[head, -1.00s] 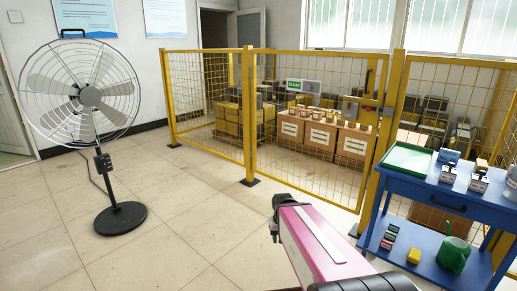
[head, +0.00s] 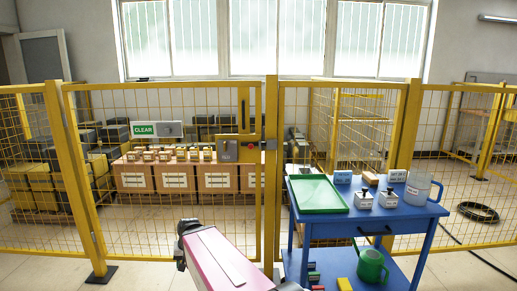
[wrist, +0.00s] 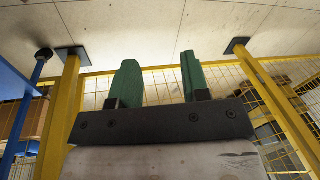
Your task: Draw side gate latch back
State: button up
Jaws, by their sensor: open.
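The yellow mesh side gate (head: 165,249) stands closed between two yellow posts in the head view. Fence mesh, posts and floor show beyond the fingers; the latch is not seen there. In the head view my pink arm is low, in front of the gate, and the fingers cannot be made out.
A blue cart (head: 375,227) stands right of the latch post, bearing a green tray (head: 319,194), small labelled boxes, a clear jug (head: 418,188) and a green watering can (head: 371,265). Cardboard boxes (head: 175,179) stand behind the gate. Open floor lies front left.

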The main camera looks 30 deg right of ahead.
jog(key=w+d+r+m+t+y, duration=0.2)
jog(key=w+d+r+m+t, duration=0.3)
jog(key=w+d+r+m, duration=0.35)
jog(key=m+t+h, duration=0.8)
jog(key=m+t, duration=0.3)
jog(key=m, duration=1)
send_near(252, 147)
jog(key=x, duration=1.1)
jog(key=shift+w, duration=0.2)
jog(key=shift+a, duration=0.1)
